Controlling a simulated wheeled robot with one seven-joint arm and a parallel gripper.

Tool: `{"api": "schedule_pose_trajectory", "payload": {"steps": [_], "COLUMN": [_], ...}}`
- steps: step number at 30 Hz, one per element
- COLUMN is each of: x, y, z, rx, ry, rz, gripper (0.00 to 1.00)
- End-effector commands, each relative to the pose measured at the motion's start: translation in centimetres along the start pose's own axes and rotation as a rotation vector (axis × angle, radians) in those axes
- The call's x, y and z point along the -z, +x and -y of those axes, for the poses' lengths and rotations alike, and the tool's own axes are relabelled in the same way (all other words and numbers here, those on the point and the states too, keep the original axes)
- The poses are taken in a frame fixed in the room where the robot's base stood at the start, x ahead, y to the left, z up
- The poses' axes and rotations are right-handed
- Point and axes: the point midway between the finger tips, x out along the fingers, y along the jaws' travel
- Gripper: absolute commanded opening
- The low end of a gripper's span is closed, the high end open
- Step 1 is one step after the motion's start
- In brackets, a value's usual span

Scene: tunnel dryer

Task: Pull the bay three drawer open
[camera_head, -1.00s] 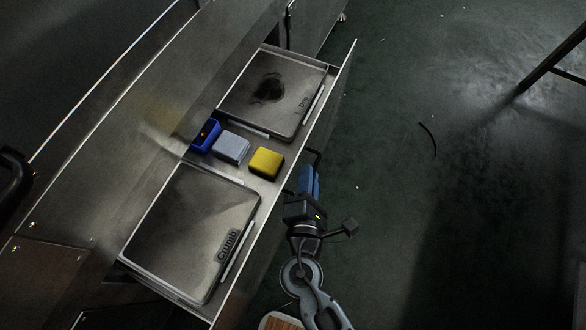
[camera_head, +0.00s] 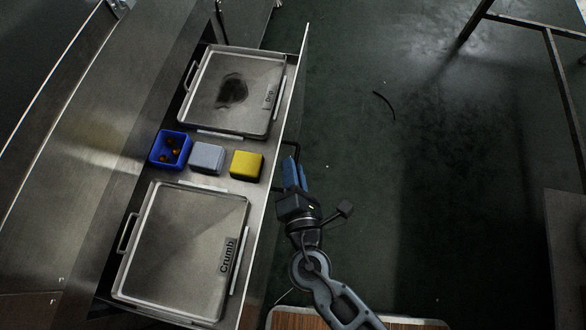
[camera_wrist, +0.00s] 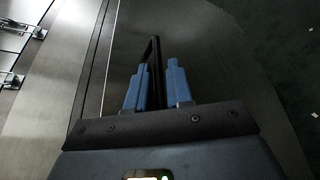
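The bay three drawer (camera_head: 262,205) stands well out from the steel cabinet in the head view. A black bar handle (camera_head: 295,146) sits on its front face, and it also shows in the wrist view (camera_wrist: 153,48). My gripper (camera_head: 293,172) is at this handle, on the right side of the drawer front. In the wrist view my blue fingers (camera_wrist: 157,80) stand on either side of the bar and appear shut on it. The lower part of the handle is hidden by the gripper in the head view.
The drawer holds a Drip tray (camera_head: 212,85) with a dark stain, a Crumb tray (camera_head: 180,245), a blue bin (camera_head: 158,155) with small brown things, a grey block (camera_head: 207,157) and a yellow block (camera_head: 246,164).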

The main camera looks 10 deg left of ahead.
Motion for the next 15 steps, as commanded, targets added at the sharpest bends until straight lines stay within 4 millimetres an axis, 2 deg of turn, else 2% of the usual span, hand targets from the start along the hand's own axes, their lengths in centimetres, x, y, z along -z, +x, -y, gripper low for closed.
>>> {"api": "schedule_pose_trajectory", "payload": {"steps": [5, 8, 15], "x": [0.0, 0.0, -0.1], "y": [-0.2, -1.1, -5.0], "z": [0.0, -0.1, 0.0], "rx": [0.000, 0.000, 0.001], "ry": [0.000, 0.000, -0.001], "rz": [0.000, 0.000, -0.001], "gripper": [0.21, 0.21, 0.21]}}
